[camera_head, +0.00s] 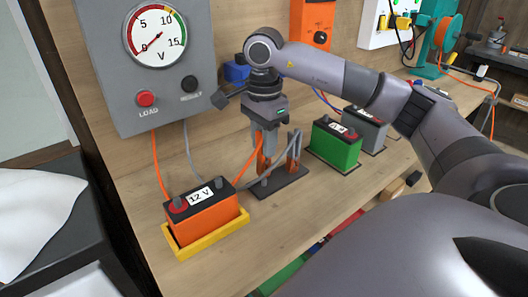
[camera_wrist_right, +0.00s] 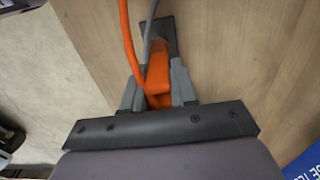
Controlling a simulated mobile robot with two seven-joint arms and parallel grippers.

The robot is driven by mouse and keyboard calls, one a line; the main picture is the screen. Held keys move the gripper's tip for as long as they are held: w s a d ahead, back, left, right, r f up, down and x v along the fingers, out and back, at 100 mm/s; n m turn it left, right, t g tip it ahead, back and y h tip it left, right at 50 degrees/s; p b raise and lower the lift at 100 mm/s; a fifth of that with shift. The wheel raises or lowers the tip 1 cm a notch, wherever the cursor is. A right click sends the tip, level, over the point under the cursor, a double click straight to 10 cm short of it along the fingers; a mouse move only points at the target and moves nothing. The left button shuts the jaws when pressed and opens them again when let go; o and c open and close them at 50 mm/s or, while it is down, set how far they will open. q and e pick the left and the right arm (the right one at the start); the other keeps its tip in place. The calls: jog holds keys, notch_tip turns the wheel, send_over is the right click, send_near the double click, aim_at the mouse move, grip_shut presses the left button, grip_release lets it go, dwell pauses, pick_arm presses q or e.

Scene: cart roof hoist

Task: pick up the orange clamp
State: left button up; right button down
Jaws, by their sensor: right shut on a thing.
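The orange clamp (camera_head: 262,163) stands upright at a dark stand plate (camera_head: 280,185) on the wooden bench, with an orange cable running from it to the left. My right gripper (camera_head: 264,143) points down from above and is shut on the clamp. In the right wrist view the clamp (camera_wrist_right: 158,78) sits between the two grey fingers (camera_wrist_right: 157,92). A second clamp (camera_head: 293,160) with a grey cable stands just right of it on the same plate. The fingers partly hide the orange clamp. My left gripper is not in view.
An orange 12 V battery (camera_head: 205,210) sits in a yellow tray (camera_head: 178,250) at the front left. A tester with a dial (camera_head: 155,40) hangs above it. A green battery (camera_head: 335,145) and a grey battery (camera_head: 367,130) stand to the right. Bare bench lies in front.

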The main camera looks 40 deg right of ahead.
notch_tip(320, 180, up, 7)
jog(key=shift+f+p, duration=0.1)
jog(key=shift+p, duration=0.3)
pick_arm(q)
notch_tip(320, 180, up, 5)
jog(key=p, duration=0.4)
pick_arm(e)
notch_tip(320, 180, up, 10)
jog(key=shift+f, duration=0.15)
